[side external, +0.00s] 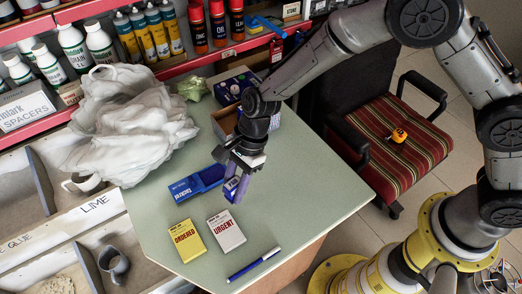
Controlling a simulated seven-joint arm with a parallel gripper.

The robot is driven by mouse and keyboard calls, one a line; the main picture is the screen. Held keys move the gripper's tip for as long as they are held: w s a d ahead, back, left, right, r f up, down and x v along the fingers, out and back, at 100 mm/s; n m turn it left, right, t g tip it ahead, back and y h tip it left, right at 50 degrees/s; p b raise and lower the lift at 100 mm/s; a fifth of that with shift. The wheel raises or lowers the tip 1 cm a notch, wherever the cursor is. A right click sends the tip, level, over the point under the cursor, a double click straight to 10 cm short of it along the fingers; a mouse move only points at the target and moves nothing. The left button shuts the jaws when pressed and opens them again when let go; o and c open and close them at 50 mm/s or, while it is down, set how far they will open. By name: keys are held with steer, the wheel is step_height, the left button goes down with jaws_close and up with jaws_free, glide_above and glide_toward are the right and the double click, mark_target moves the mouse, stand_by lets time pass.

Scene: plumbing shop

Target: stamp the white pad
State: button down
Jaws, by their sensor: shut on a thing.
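The white pad (226,231), marked URGENT, lies flat near the front of the green worktop, just right of a yellow pad (187,241) marked ORDERED. My gripper (238,190) points down and is shut on a small blue stamp (231,187) with a pale label. It is behind the white pad in the picture, just right of a blue ink pad case (185,190) that lies on the worktop. The stamp's underside is hidden, and I cannot tell its exact height above the worktop.
A blue pen (254,264) lies near the worktop's (290,215) front edge. A crumpled white bag (130,115) fills the back left. An open cardboard box (225,122) stands behind my gripper. Shelves of bottles line the back. The worktop right of my gripper is clear.

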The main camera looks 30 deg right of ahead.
steer(key=n, duration=0.1)
glide_above(227, 243)
steer(key=w+d, duration=0.1)
steer(key=d, duration=0.1)
steer(key=shift+n+g, duration=0.3)
steer(key=shift+g, duration=0.1)
steer(key=shift+s+a+f, duration=0.1)
steer(key=shift+a+f, duration=0.1)
steer(key=shift+f, duration=1.2)
steer(key=shift+s+a+f, duration=0.1)
steer(key=shift+a+f, duration=0.05)
steer(key=shift+f, duration=1.25)
steer(key=shift+f, duration=0.7)
steer(key=shift+r, duration=3.05)
